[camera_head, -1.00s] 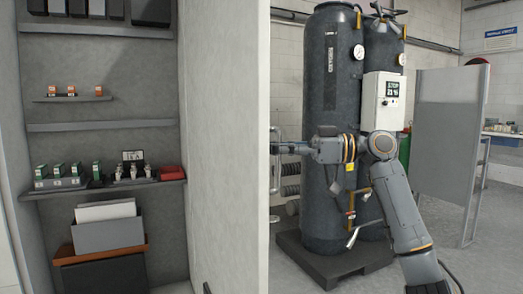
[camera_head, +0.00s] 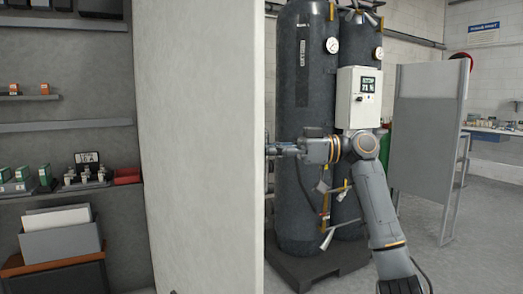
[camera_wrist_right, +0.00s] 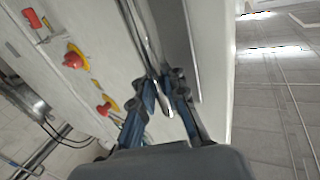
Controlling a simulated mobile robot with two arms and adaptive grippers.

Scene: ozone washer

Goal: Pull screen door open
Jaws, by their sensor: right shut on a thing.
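In the head view my right arm reaches left, and its gripper (camera_head: 274,150) meets the edge of a large pale panel (camera_head: 205,140). The fingertips are hidden behind that edge. In the right wrist view the gripper (camera_wrist_right: 165,92) is shut on a slim metal handle (camera_wrist_right: 158,75). The handle runs along a grey surface, seemingly the screen door (camera_wrist_right: 180,45), beside a pale frame. How far the door stands open cannot be told. My left gripper is not in view.
Pale machine face with red buttons (camera_wrist_right: 73,60) beside the handle. Dark tanks (camera_head: 300,90) and a control box (camera_head: 358,98) stand behind my right arm. A grey standing panel (camera_head: 428,130) is at right. Shelves (camera_head: 65,126) hold small parts at left. Floor at lower right is clear.

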